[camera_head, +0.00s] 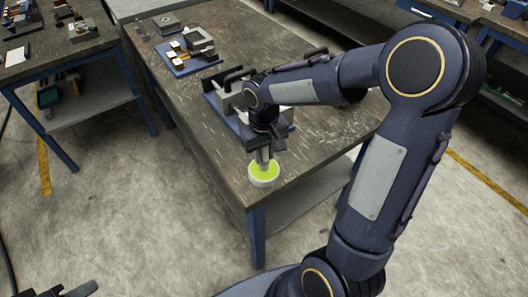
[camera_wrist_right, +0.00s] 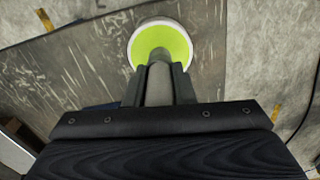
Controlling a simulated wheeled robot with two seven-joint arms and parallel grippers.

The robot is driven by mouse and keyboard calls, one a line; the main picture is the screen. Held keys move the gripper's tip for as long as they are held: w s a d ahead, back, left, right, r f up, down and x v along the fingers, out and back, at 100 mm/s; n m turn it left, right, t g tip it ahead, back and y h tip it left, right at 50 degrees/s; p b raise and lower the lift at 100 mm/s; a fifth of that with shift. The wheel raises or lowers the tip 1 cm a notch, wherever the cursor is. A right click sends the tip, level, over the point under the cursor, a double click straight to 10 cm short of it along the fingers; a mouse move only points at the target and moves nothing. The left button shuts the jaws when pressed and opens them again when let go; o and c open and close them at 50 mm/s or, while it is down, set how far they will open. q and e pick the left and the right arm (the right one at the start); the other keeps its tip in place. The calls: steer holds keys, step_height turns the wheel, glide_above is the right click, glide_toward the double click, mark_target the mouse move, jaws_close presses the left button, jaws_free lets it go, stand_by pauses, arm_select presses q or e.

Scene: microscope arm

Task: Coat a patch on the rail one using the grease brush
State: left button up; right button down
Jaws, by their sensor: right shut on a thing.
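My right gripper (camera_head: 264,155) is at the near corner of the workbench, shut on a grey cylindrical handle (camera_wrist_right: 160,82), taken to be the grease brush. The handle's far end meets the yellow-green grease in a round white dish (camera_head: 263,181). The dish also shows in the right wrist view (camera_wrist_right: 160,22). The brush's bristles cannot be made out. A blue-based fixture (camera_head: 218,103) with dark and pale parts stands behind the gripper, partly hidden by my right arm. I cannot tell which part is rail one. My left gripper (camera_head: 75,291) shows only partly at the bottom left edge.
Farther back on the workbench (camera_head: 165,95) are a blue plate (camera_head: 178,68) with a metal block and small pieces, and a grey square part (camera_head: 167,24). The bench's left strip is clear. Another table (camera_head: 60,52) stands at the left, with concrete floor between.

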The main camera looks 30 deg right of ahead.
steer(key=shift+f+b, duration=0.3)
steer(key=shift+f, duration=0.2)
stand_by(1.0)
steer(key=shift+r, duration=0.15)
step_height(320, 180, up, 7)
steer(key=p, duration=0.5)
steer(key=shift+p, duration=0.4)
steer(key=shift+s, duration=0.1)
stand_by(0.4)
